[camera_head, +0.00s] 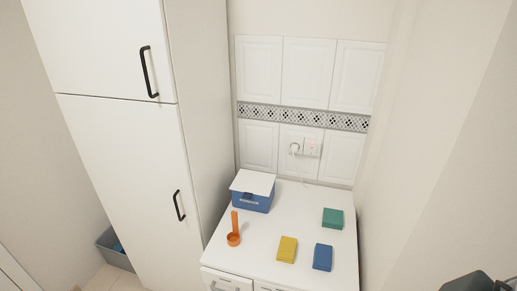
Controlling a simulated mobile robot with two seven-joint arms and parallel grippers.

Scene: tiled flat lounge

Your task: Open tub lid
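A blue tub (253,202) with a white lid (253,182) stands at the back left of the white counter, beside the tall cabinet. The lid lies over the tub's top, and a dark latch or handle shows on the front just under its edge. Whether the lid is latched cannot be told. A dark piece at the bottom right corner looks like part of my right gripper (476,283). It is cut off by the frame and far from the tub; its fingers cannot be made out. My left gripper is not in view.
On the counter (262,262) are an orange scoop-like item (234,238), a yellow block (287,249), a blue block (322,257) and a green block (333,218). A tall white cabinet (140,180) borders the left. A grey bin (112,247) stands on the floor.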

